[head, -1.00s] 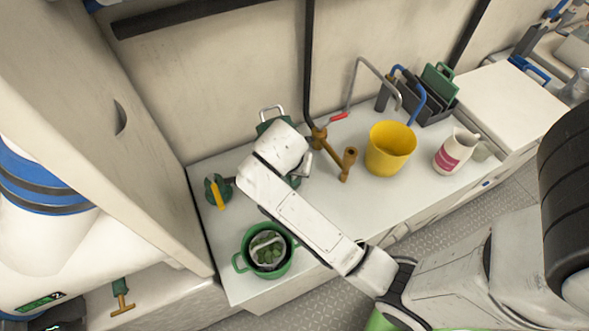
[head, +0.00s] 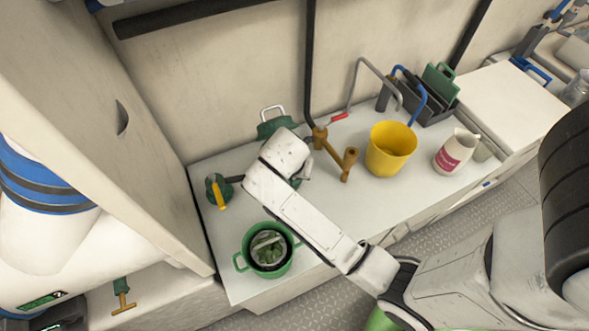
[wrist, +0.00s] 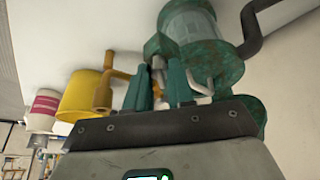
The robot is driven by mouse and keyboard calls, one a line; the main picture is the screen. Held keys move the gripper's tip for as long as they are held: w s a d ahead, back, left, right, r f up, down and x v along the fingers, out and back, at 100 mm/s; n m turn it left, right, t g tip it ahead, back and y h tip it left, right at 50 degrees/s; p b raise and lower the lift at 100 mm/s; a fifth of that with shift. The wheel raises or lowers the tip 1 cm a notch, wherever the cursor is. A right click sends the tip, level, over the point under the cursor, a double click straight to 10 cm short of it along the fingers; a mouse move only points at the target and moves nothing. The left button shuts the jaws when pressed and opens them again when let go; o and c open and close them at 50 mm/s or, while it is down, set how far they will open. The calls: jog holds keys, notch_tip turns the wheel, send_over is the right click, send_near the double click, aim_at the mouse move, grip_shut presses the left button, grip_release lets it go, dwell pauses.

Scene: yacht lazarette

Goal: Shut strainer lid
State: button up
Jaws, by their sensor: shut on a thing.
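The strainer (head: 295,182) stands on the counter by the wall, mostly hidden under my arm in the head view. In that view a green round lid (head: 275,124) with a metal bail handle shows behind my arm, toward the wall; its exact tilt is unclear. In the wrist view the strainer's green body with a pale, see-through side (wrist: 188,28) lies just beyond my fingers. My gripper (wrist: 159,84) is at the strainer, its teal fingers closed around a small grey metal piece. I cannot tell whether this piece belongs to the lid.
A brass valve pipe (head: 330,152) with a red lever and a yellow bucket (head: 390,150) stand to the right, then a jug (head: 456,152). A green pot (head: 245,262) holding a basket sits at the front left. A green valve with yellow handle (head: 217,190) is at left.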

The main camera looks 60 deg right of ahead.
grip_shut()
jog(key=shift+r+p, duration=0.15)
jog(key=shift+p, duration=0.2)
jog(key=o, duration=0.7)
grip_release()
jog(key=shift+c, duration=0.2)
jog(key=v, duration=1)
jog(key=shift+a+r+b, duration=0.2)
jog(key=shift+r+b, duration=0.05)
jog(key=shift+b, duration=0.1)
jog(key=shift+o, duration=0.2)
jog(key=shift+s, duration=0.1)
